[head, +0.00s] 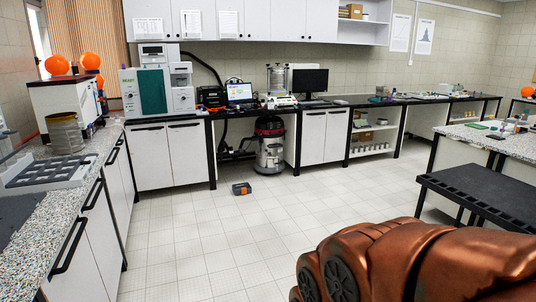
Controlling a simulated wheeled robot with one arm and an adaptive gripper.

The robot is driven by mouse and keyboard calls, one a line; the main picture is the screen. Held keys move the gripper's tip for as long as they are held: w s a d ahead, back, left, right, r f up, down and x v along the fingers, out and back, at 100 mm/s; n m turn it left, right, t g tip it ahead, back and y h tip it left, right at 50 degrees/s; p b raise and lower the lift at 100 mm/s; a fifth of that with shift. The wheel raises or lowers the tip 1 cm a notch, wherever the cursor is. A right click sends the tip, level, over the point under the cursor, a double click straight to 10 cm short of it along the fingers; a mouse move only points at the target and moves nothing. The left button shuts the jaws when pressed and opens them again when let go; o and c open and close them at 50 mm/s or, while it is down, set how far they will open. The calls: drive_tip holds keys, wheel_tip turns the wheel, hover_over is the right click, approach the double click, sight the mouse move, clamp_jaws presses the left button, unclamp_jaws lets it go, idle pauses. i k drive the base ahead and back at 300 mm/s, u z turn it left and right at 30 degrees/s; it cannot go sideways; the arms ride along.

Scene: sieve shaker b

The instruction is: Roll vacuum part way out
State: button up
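The vacuum (270,148) is a grey upright canister with a dark top and a red band. It stands on the floor under the back bench, in the open bay between two white cabinets, with its lower front near the bench's front line. A dark hose or cable shows to its left in the bay. A copper-coloured part of my own arm fills the lower right of the head view, well in front of the vacuum and apart from it. My gripper is not in view.
A small dark and orange box (241,188) lies on the floor in front of the bay. The tiled floor (215,240) is otherwise clear in the middle. A speckled counter (70,215) bounds the left, and a black cart (480,190) stands at right.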

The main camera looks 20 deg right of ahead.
sight(269, 152)
drive_tip(key=z, duration=0.4)
drive_tip(key=i, duration=1.5)
drive_tip(key=z, duration=0.65)
drive_tip(key=i, duration=4.05)
drive_tip(key=u, duration=0.9)
drive_tip(key=i, duration=1.65)
drive_tip(key=u, duration=0.65)
drive_tip(key=i, duration=0.35)
drive_tip(key=u, duration=0.15)
